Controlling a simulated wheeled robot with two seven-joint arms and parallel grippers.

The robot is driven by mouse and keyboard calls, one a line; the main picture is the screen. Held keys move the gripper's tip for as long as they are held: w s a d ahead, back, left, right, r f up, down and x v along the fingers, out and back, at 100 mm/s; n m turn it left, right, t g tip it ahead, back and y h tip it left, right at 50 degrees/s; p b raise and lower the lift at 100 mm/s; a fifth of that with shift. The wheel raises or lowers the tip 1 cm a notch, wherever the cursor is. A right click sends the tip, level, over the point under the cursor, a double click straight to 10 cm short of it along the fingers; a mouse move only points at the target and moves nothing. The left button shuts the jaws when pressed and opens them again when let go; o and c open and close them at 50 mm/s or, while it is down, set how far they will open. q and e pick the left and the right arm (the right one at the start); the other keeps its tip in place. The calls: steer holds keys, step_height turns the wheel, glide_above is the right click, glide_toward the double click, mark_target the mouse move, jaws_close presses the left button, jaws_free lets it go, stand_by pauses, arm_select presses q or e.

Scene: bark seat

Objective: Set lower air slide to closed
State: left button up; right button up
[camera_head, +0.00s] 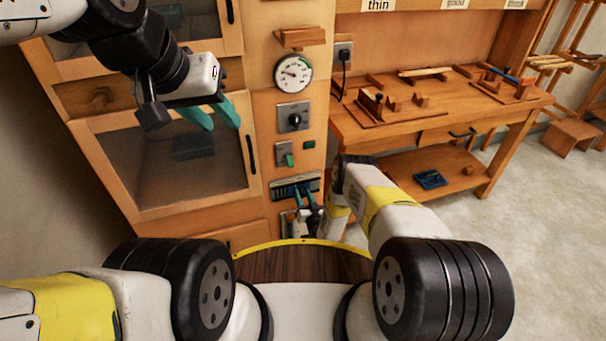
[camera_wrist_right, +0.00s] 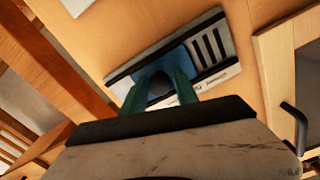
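The lower air slide (camera_head: 283,188) is a slotted metal plate between dark rails, low on the wooden cabinet front. In the right wrist view, the air slide (camera_wrist_right: 212,52) shows several dark slots at its right end and a bluish plate at its left. A dark knob (camera_wrist_right: 160,86) stands between the teal fingers of my right gripper (camera_wrist_right: 160,88). Whether the fingers press on the knob is unclear. In the head view my right gripper (camera_head: 307,194) is at the slide. My left gripper (camera_head: 222,126) is empty, fingers apart, in front of the glazed cabinet door.
Above the slide are a green-tipped switch (camera_head: 286,158), a rotary knob (camera_head: 295,118) and a round gauge (camera_head: 293,73). A workbench (camera_head: 400,130) with wooden parts stands to the right. A door handle (camera_wrist_right: 295,125) is near the right of the wrist view.

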jaws_close()
stand_by(1.2)
